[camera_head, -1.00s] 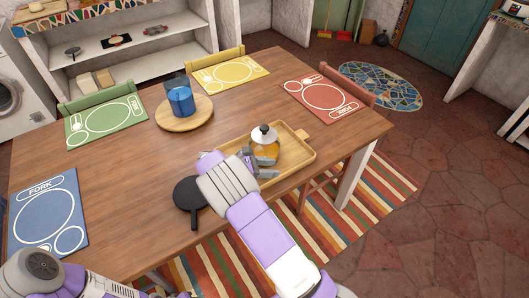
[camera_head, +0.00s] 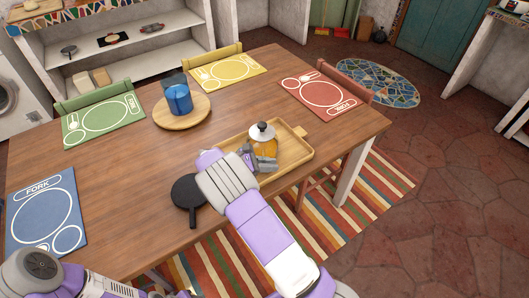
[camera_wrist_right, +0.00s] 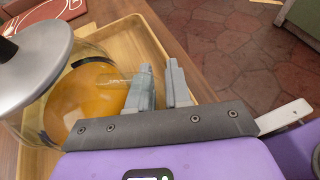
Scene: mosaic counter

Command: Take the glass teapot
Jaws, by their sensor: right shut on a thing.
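The glass teapot (camera_head: 263,139) has a grey lid with a dark knob and amber liquid inside. It stands upright on the wooden tray (camera_head: 302,154) near the right front part of the table. In the right wrist view the teapot (camera_wrist_right: 85,100) fills the left side. My right gripper (camera_head: 266,160) is at the teapot's near side, low down by the tray. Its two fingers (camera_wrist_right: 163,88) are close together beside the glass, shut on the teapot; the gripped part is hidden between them. My left gripper is out of view; only part of that arm shows at the bottom left.
A black pan (camera_head: 188,192) lies left of my right forearm. Green, yellow, red and blue placemats lie around the table. The table's middle left is clear.

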